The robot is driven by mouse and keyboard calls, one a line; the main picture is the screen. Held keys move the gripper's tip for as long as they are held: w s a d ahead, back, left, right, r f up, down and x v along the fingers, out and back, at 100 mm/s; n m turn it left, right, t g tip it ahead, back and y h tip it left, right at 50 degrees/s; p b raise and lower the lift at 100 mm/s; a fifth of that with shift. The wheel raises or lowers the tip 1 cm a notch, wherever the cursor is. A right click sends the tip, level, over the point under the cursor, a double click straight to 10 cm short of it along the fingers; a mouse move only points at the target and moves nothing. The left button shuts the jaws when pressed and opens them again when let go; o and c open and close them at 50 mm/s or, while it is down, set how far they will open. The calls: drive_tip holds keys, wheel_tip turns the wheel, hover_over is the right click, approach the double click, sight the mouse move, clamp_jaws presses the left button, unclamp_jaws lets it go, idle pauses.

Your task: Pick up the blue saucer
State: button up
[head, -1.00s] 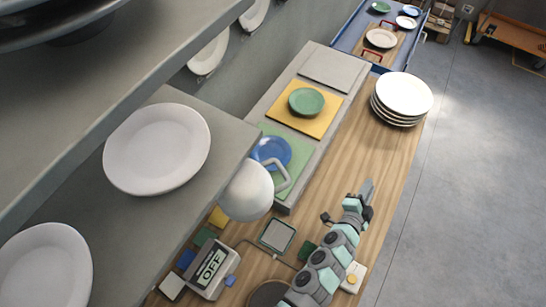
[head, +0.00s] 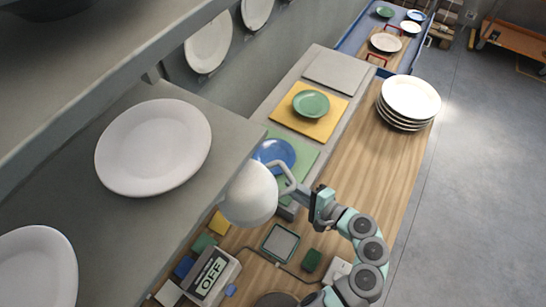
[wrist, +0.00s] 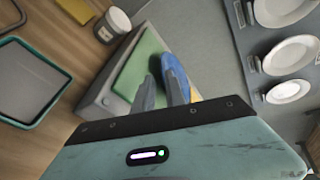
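The blue saucer (head: 274,153) lies on a green mat (head: 303,160) on the grey raised ledge; a white dome-shaped lamp hides its lower left part. In the wrist view the saucer (wrist: 172,62) shows just beyond my fingers, which cover part of it. My gripper (wrist: 158,72) has its two fingers apart with a gap and nothing visible between them. In the head view my gripper (head: 302,192) is at the near right of the green mat, beside the lamp's arm. I cannot tell whether a finger touches the saucer.
The white lamp (head: 248,195) stands close to the saucer. A green saucer (head: 311,103) sits on a yellow mat (head: 330,122) behind it. White plates are stacked (head: 411,98) on the wooden counter. A shelf with a large white plate (head: 153,147) is at left.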

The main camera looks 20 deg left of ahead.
sight(274, 173)
drive_tip(key=x, duration=0.6)
drive_tip(key=w+p+x, duration=0.1)
drive_tip(key=x, duration=0.2)
drive_tip(key=shift+f, duration=0.2)
drive_tip(key=shift+w, duration=0.1)
drive_tip(key=shift+c, duration=0.2)
clamp_jaws()
idle(0.9)
